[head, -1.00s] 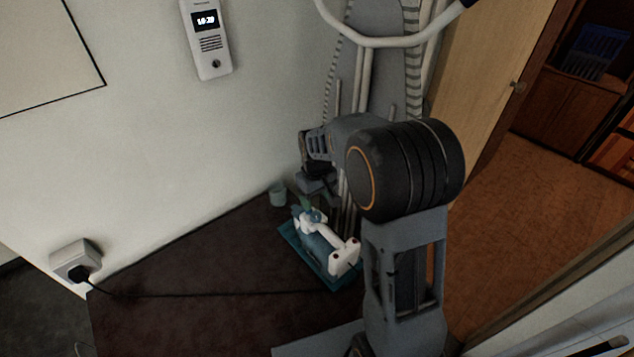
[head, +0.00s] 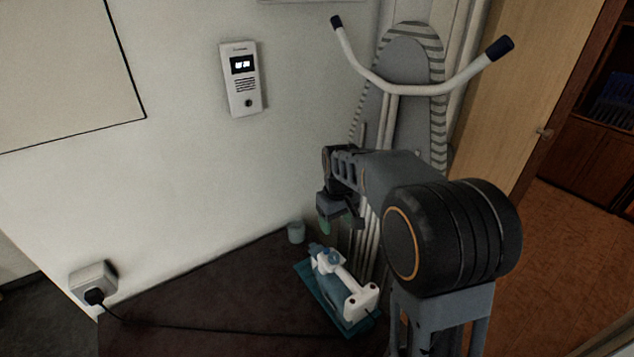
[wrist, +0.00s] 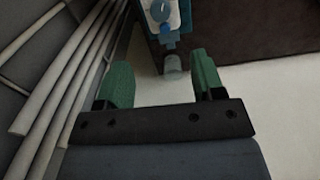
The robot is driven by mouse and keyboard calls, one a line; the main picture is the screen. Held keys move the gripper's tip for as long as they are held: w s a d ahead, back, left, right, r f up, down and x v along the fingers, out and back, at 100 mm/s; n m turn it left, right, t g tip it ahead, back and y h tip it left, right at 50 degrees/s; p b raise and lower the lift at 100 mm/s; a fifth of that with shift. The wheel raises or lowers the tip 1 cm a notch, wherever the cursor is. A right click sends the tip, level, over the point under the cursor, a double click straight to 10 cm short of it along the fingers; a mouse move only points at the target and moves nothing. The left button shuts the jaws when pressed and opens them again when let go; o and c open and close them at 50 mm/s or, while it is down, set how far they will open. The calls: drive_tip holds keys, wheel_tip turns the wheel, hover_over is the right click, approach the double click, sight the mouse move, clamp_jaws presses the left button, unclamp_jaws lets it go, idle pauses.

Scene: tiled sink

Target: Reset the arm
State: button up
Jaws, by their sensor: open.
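My arm reaches from the right of the head view toward the wall. My gripper (head: 338,222) is at its end, above and behind the white and teal iron (head: 343,283). In the wrist view my gripper (wrist: 160,82) shows two green fingers spread apart with nothing between them. The iron (wrist: 163,14) shows at the top of the wrist view, beyond the fingers.
The iron rests on a teal base (head: 318,290) on the dark surface (head: 220,300). A wall intercom (head: 241,80) and a socket with a cord (head: 93,283) are on the wall. A wooden door (head: 530,90) is at right.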

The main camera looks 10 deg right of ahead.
drive_tip(key=s+r+m+t, duration=0.1)
drive_tip(key=s+m+t, duration=0.2)
drive_tip(key=s, duration=1.4)
drive_tip(key=shift+a+r+m, duration=0.15)
drive_tip(key=shift+r+m, duration=0.25)
drive_tip(key=shift+s+r+t, duration=0.25)
drive_tip(key=shift+r+t, duration=0.25)
drive_tip(key=shift+r, duration=0.2)
drive_tip(key=shift+c, duration=0.3)
